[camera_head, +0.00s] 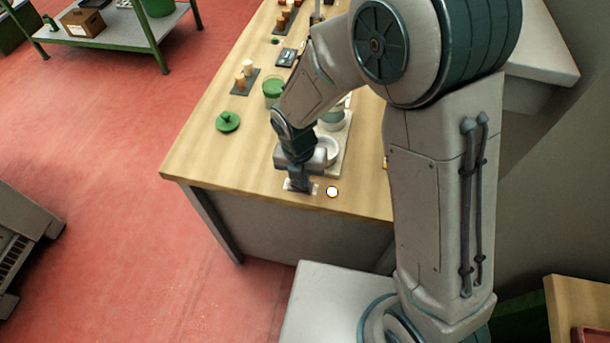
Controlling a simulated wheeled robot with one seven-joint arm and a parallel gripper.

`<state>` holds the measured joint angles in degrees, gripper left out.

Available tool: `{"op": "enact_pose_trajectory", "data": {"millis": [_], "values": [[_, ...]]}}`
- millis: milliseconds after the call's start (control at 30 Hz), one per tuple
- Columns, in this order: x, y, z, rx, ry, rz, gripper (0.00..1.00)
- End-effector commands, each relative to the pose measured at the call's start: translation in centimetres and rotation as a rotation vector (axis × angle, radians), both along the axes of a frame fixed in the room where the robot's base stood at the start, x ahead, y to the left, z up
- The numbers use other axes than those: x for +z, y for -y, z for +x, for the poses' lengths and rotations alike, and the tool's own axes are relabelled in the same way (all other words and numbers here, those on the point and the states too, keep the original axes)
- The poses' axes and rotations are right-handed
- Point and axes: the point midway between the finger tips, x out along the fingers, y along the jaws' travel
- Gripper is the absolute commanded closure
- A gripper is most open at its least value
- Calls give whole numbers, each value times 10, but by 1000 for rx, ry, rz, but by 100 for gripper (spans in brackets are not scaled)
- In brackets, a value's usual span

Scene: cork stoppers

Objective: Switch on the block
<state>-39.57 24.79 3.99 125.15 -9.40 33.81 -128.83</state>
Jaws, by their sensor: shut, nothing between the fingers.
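My gripper (300,187) points down at the near edge of the wooden table, with its fingers shut and empty. Its tips are at or just above a small pale plate (289,186); I cannot tell whether they touch. The plate is mostly hidden by the gripper, and no switch lever can be made out. A small round white spot (332,192) with a dark rim, perhaps a lamp or button, lies just right of the gripper. Behind it a pale slab (336,170) carries a white round dish (328,150); this may be the block. My arm partly hides it.
On the wooden table (205,158) stand a green lid (228,121), a green-and-clear jar (272,90) and a dark tray (239,88) with cork-coloured stoppers. More small items stand farther back. The table's front left corner is clear.

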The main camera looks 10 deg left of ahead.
Motion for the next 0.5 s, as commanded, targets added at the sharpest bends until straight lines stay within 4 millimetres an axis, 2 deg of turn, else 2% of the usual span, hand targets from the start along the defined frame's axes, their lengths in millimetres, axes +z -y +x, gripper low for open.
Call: {"op": "enact_pose_trajectory", "data": {"millis": [33,267,500], "values": [[-7,-2,-2,0,-8,-3,100],[-6,-14,-4,5,-6,1,100],[-6,-14,-5,6,-8,2,100]]}}
